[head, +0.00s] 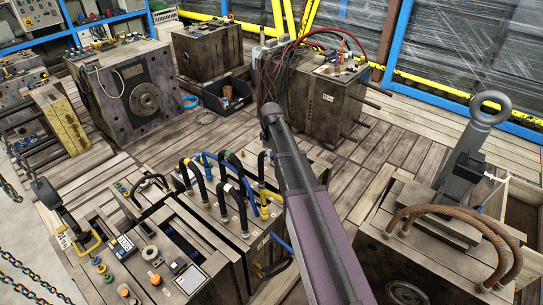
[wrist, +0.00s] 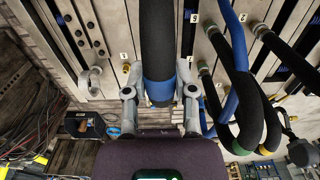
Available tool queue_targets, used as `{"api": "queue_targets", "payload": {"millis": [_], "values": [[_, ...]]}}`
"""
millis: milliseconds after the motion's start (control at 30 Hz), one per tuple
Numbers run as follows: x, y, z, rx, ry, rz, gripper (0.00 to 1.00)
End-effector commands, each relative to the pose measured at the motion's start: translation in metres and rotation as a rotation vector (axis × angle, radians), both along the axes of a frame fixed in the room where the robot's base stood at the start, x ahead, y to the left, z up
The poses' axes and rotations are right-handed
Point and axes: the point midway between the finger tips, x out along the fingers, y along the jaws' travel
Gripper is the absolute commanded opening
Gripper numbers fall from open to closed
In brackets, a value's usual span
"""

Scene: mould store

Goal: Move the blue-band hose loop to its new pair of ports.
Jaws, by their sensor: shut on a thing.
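In the wrist view my gripper (wrist: 160,95) is shut on the blue-band hose loop (wrist: 158,50), a thick black hose with a blue band (wrist: 158,92) low between the two fingers. The hose runs up out of the picture, so its other end is hidden there. A bare brass port (wrist: 125,68) shows left of the hose, below a number label. Whether the held end is seated in a port or clear of it cannot be told. In the head view my arm covers the gripper and part of the row of hose loops (head: 223,190).
A green-band black hose (wrist: 240,125) and a blue hose (wrist: 232,85) hang close to the right of my gripper. A mould with brown hoses (head: 450,220) stands at the right. A dark crate (head: 228,98) sits on the plank floor, which has free room (head: 330,190) behind my arm.

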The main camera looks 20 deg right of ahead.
Motion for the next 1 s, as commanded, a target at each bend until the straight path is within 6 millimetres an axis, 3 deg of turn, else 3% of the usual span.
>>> {"api": "queue_targets", "payload": {"millis": [700,733,833,1000], "values": [[-0.0001,0.0,-0.003,0.0,0.0,0.0,0.0],[-0.0003,0.0,-0.003,0.0,0.0,0.0,0.44],[-0.0003,0.0,-0.0031,0.0,0.0,0.0,0.73],[-0.0001,0.0,-0.003,0.0,0.0,0.0,0.75]]}}
